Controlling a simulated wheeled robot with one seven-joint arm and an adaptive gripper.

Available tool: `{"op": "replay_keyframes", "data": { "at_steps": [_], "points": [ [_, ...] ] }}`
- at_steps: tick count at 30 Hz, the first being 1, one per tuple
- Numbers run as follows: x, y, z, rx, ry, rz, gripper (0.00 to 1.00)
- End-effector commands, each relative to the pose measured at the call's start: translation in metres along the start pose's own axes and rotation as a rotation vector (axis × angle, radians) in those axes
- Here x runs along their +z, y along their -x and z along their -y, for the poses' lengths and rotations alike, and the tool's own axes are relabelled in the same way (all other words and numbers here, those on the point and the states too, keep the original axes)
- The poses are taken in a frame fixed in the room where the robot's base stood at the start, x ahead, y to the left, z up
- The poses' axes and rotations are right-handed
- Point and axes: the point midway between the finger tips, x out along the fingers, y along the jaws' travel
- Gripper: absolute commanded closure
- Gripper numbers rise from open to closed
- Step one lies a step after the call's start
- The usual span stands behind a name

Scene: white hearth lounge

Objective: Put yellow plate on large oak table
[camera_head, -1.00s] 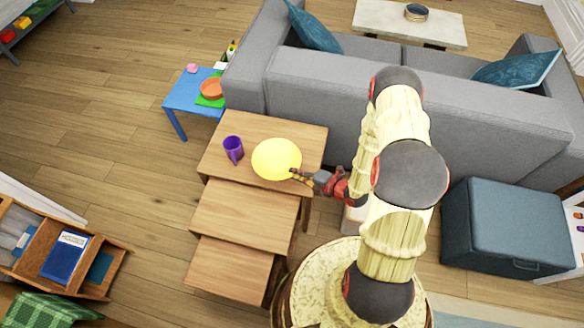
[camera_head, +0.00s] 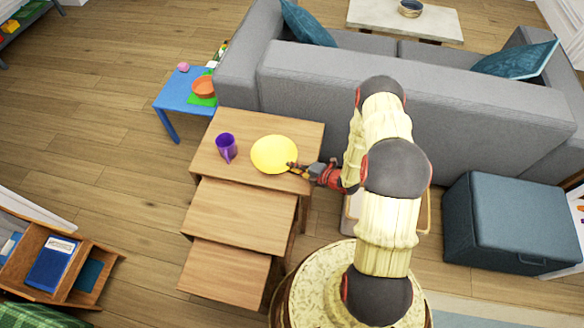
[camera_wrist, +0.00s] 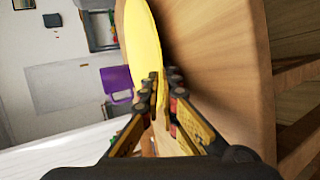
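The yellow plate (camera_head: 274,154) is over the top of the large oak table (camera_head: 213,163), the tallest of three stepped wooden tables. My gripper (camera_head: 293,167) reaches in from the right and is shut on the plate's near right edge. In the wrist view the plate (camera_wrist: 146,42) runs down between the fingertips (camera_wrist: 160,94). The plate is close to the wooden top (camera_wrist: 215,60) with a dark shadow beside it; I cannot tell whether it touches. A purple mug (camera_head: 226,147) stands on the same table, left of the plate with a small gap.
Two lower oak tables (camera_head: 238,215) step out toward me. A grey sofa (camera_head: 400,95) stands behind, and a blue ottoman (camera_head: 510,220) is at right. A blue side table (camera_head: 172,97) with an orange bowl (camera_head: 203,87) is at back left.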

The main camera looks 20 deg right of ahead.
Motion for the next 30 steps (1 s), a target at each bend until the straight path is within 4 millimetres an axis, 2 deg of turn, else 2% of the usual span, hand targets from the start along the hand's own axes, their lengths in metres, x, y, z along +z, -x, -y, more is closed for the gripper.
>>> {"op": "replay_keyframes", "data": {
  "at_steps": [8, 14, 24, 26, 30],
  "points": [
    [0.000, -0.001, 0.001, 0.001, 0.001, 0.000, 1.00],
    [0.000, 0.000, 0.001, 0.000, 0.000, 0.000, 0.88],
    [0.000, 0.001, -0.002, 0.000, 0.000, 0.000, 0.88],
    [0.000, 0.006, -0.002, -0.001, -0.002, 0.001, 0.88],
    [0.001, 0.028, -0.003, -0.001, -0.005, 0.004, 0.88]
  ]
}}
